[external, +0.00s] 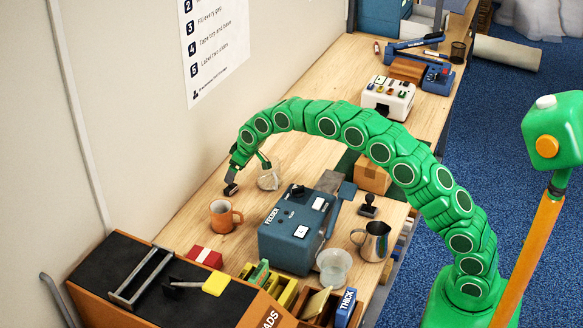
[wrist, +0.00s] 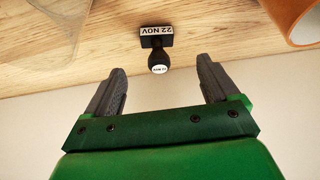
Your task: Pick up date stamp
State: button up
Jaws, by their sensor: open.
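The date stamp (wrist: 157,42) shows in the wrist view, a small black stamp with a round knob and a white label reading "22 NOV". It sits on the wooden bench, just beyond the fingertips and about midway between them. My gripper (wrist: 161,78) is open and empty, its two grey fingers apart. In the external view my gripper (external: 249,168) hangs low over the bench near the wall, close to the dark stamp (external: 231,189). A finger partly covers the stamp there, so whether they touch is unclear.
An orange mug (external: 222,217) stands near the stamp, and a clear glass vessel (external: 269,179) is on its other side. A blue-grey feeder machine (external: 290,238) is close by. Another dark stamp (external: 368,207) and a metal pitcher (external: 374,241) stand towards the bench's front edge.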

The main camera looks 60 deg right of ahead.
jog(key=shift+s+x, duration=0.1)
jog(key=shift+x, duration=1.8)
jog(key=shift+s+x, duration=0.15)
jog(key=shift+x, duration=1.7)
jog(key=shift+d, duration=0.15)
jog(key=shift+f, duration=0.1)
jog(key=shift+c, duration=0.3)
jog(key=c, duration=1.1)
